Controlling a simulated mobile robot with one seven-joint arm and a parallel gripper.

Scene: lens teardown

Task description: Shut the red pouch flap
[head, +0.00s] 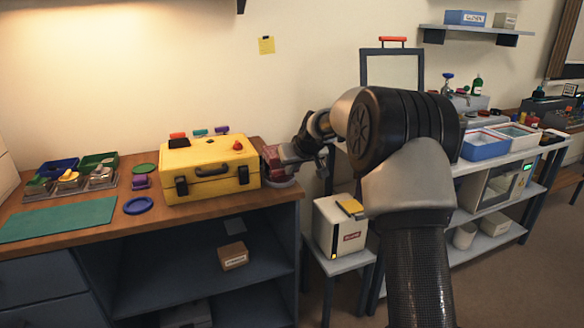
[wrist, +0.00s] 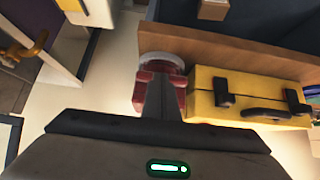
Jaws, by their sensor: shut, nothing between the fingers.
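The red pouch (head: 271,160) stands at the right end of the wooden bench, close beside the yellow case (head: 212,170). In the wrist view the red pouch (wrist: 143,90) shows on both sides of my fingers, which hide its middle. My gripper (head: 282,156) is shut and empty, and its fingers (wrist: 159,88) reach over the pouch. I cannot tell whether they touch it. The flap cannot be made out, so I cannot tell whether it is open or shut.
A pale round piece (head: 281,182) lies by the pouch at the bench edge. A blue ring (head: 138,205), a green mat (head: 60,220) and several small bins are on the left. A white box (head: 340,226) stands on a lower stand to the right, below my arm.

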